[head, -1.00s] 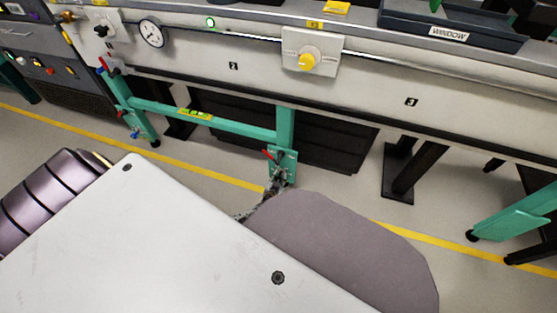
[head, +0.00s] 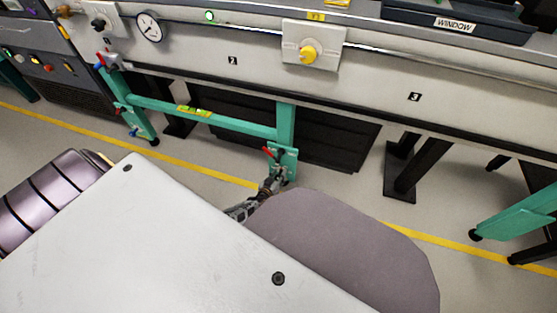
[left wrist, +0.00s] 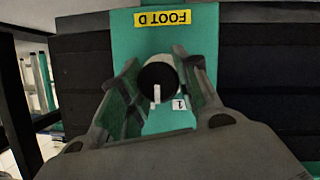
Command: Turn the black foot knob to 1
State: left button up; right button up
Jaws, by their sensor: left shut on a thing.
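The black foot knob (left wrist: 158,77) sits on a green plate (left wrist: 206,50) in the left wrist view. Its white pointer line points down in the picture. A small white label "1" (left wrist: 180,104) is below and right of the knob. A yellow label "FOOT D" (left wrist: 163,18) reads upside down above it. My left gripper (left wrist: 159,84) is shut on the knob, one finger on each side. In the head view my left gripper (head: 273,183) is at the green foot plate (head: 290,160), and the knob cannot be made out. My right gripper is not in view.
A red-handled lever (head: 268,153) is on the foot plate close to my gripper. A green crossbar (head: 205,116) runs left from the leg. A white panel with a yellow knob (head: 308,52) is above. Black supports (head: 405,175) stand to the right.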

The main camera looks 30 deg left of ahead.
pick_arm(q)
jog(key=shift+n+t+h+b, duration=0.3)
jog(key=shift+n+h+b, duration=0.2)
jog(key=shift+n, duration=0.4)
jog(key=shift+n+t+h, duration=0.3)
jog(key=shift+n+h, duration=0.2)
jog(key=shift+n, duration=0.3)
jog(key=shift+a+n+h, duration=0.1)
jog(key=shift+n+h, duration=0.2)
jog(key=shift+n, duration=0.2)
jog(key=o, duration=1)
jog(key=shift+s, duration=0.25)
jog(key=shift+s+r, duration=0.1)
jog(key=shift+s, duration=0.5)
jog(key=shift+v, duration=5.1)
